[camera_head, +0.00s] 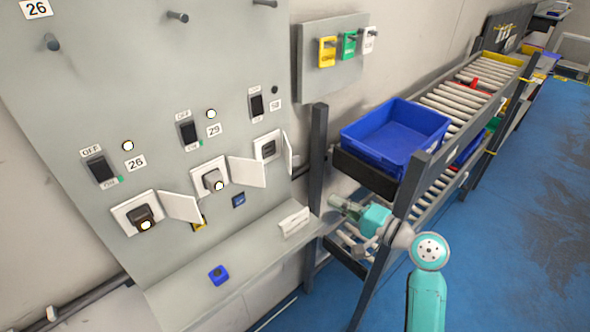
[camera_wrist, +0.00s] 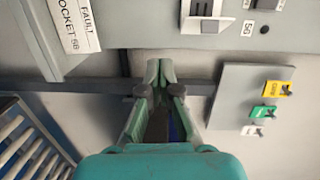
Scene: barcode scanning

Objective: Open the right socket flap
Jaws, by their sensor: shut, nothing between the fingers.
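The right socket (camera_head: 268,147) is on the grey panel, under the switch labelled 58. Its white flap (camera_head: 288,152) is swung out to the right and seen nearly edge-on, and the dark socket face shows. A white socket part, probably this socket with its flap, shows at the top edge of the wrist view (camera_wrist: 206,12), partly cut off. My gripper (camera_head: 334,201) is to the right of and below the flap, apart from it, near the dark rack post. In the wrist view my gripper (camera_wrist: 160,68) has its fingertips together and empty.
A white card (camera_head: 294,221) stands on the panel's ledge. A blue bin (camera_head: 394,138) sits on the roller rack close behind my arm. A tag board (camera_head: 333,55) hangs above.

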